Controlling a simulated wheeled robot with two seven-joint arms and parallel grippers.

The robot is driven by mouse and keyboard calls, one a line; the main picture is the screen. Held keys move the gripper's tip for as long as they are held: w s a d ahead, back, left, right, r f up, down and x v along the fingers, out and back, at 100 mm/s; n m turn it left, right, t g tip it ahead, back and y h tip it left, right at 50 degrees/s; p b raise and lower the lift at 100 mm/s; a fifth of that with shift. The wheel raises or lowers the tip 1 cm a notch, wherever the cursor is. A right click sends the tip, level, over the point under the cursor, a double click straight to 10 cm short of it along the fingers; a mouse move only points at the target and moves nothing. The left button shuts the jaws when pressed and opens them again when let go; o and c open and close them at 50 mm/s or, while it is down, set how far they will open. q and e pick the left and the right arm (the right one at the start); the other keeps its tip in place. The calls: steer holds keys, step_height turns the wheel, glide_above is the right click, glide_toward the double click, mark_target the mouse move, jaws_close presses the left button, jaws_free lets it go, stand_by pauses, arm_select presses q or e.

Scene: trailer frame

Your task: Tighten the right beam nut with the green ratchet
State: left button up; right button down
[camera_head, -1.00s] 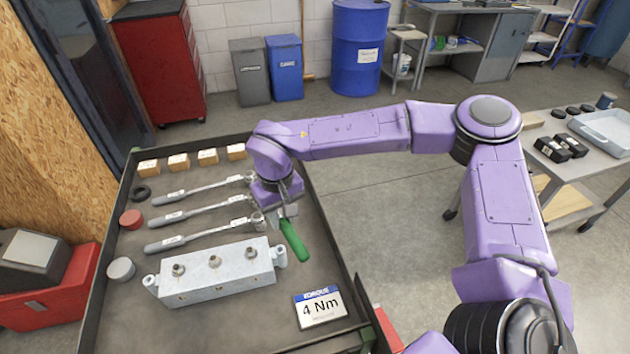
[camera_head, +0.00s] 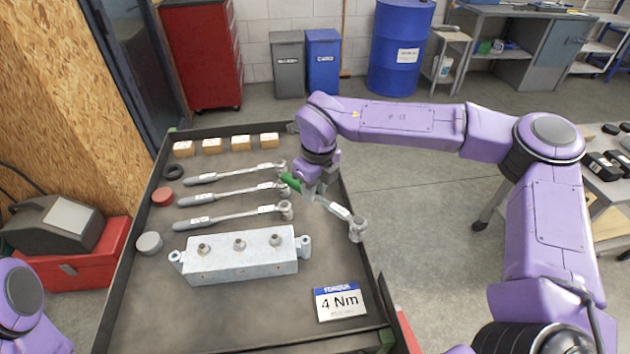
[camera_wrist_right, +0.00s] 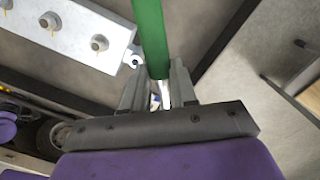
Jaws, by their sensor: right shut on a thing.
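My right gripper (camera_head: 317,187) is shut on the green ratchet (camera_head: 340,211), above the right side of the tray. The ratchet's green handle end points left and its metal head hangs lower right, near the tray's right wall. In the right wrist view, the green handle (camera_wrist_right: 151,38) stands between the two fingers (camera_wrist_right: 158,88). The metal beam (camera_head: 240,264) lies on the tray with three nuts on top. The right beam nut (camera_head: 275,240) is left of and below the ratchet head, apart from it. My left gripper is out of view; only part of my left arm shows at lower left.
Several wooden blocks (camera_head: 240,142) line the tray's back. Three grey ratchets (camera_head: 235,192) lie behind the beam. A 4 Nm sign (camera_head: 340,301) stands front right. Red (camera_head: 162,196) and grey (camera_head: 149,243) round pieces sit at left. The tray's raised wall (camera_head: 372,255) borders the right.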

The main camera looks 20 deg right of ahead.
steer(key=m, duration=0.5)
steer(key=shift+w+d+r+m+h, duration=0.15)
steer(key=shift+w+r+m+h, duration=0.05)
steer(key=shift+w+m+h, duration=0.1)
steer(key=m, duration=0.3)
steer(key=shift+w, duration=0.1)
steer(key=m, duration=0.3)
steer(key=m+h, duration=0.1)
steer(key=m, duration=0.1)
steer(key=shift+w+d+r+m+b, duration=0.15)
steer(key=shift+w+r+m+b, duration=0.1)
steer(key=shift+m+b, duration=0.1)
steer(key=m, duration=0.5)
steer(key=shift+w+d+r+g, duration=0.15)
steer(key=shift+g, duration=0.15)
